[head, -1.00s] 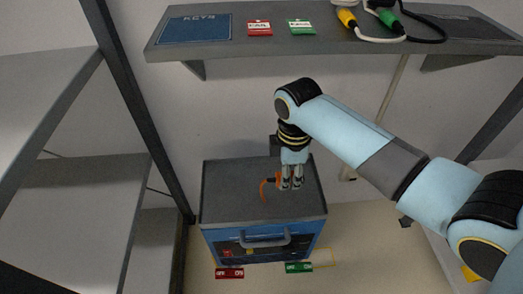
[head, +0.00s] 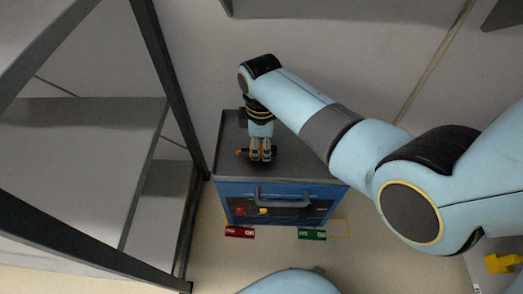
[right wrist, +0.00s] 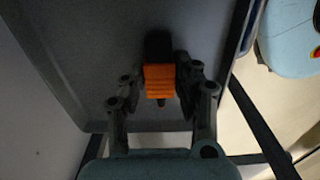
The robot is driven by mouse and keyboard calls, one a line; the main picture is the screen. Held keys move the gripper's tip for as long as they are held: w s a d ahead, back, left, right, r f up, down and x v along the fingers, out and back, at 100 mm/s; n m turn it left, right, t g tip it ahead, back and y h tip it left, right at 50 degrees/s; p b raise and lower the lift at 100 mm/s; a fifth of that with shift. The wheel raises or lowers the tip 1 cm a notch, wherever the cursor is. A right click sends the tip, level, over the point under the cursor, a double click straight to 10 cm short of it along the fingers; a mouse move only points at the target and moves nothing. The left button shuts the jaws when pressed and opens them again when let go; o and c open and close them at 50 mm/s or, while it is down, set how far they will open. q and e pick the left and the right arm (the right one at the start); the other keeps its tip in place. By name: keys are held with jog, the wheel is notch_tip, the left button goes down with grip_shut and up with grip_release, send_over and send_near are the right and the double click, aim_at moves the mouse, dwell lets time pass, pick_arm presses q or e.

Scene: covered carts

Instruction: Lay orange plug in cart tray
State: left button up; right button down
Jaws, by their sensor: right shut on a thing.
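The blue cart's grey top tray (head: 310,163) is below my right arm in the head view, and its dark floor (right wrist: 95,60) fills much of the right wrist view. My right gripper (head: 261,156) points down at the tray's left part. It is shut on the orange plug (right wrist: 159,82), which has a black end and sits between the fingers in the right wrist view. In the head view only a small orange bit of the plug (head: 239,153) shows beside the fingers. I cannot tell whether the plug touches the tray. My left gripper is not in view.
A grey shelf rack (head: 80,150) stands left of the cart. The cart has a front handle (head: 284,199). A red tag (head: 239,231) and a green tag (head: 311,233) show below its front. The tray's right side is clear.

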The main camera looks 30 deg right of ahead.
aim_at(261, 148)
jog(key=shift+f, duration=0.65)
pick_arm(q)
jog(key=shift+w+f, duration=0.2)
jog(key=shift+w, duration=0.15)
pick_arm(e)
jog(key=shift+r, duration=0.1)
jog(key=c, duration=1.4)
grip_release()
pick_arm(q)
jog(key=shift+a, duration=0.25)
pick_arm(e)
jog(key=o, duration=0.4)
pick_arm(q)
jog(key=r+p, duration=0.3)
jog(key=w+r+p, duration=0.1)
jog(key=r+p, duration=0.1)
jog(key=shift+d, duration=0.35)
pick_arm(e)
notch_tip(261, 148, up, 12)
jog(key=shift+r, duration=0.1)
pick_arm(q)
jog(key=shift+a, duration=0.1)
pick_arm(e)
jog(key=shift+s, duration=0.1)
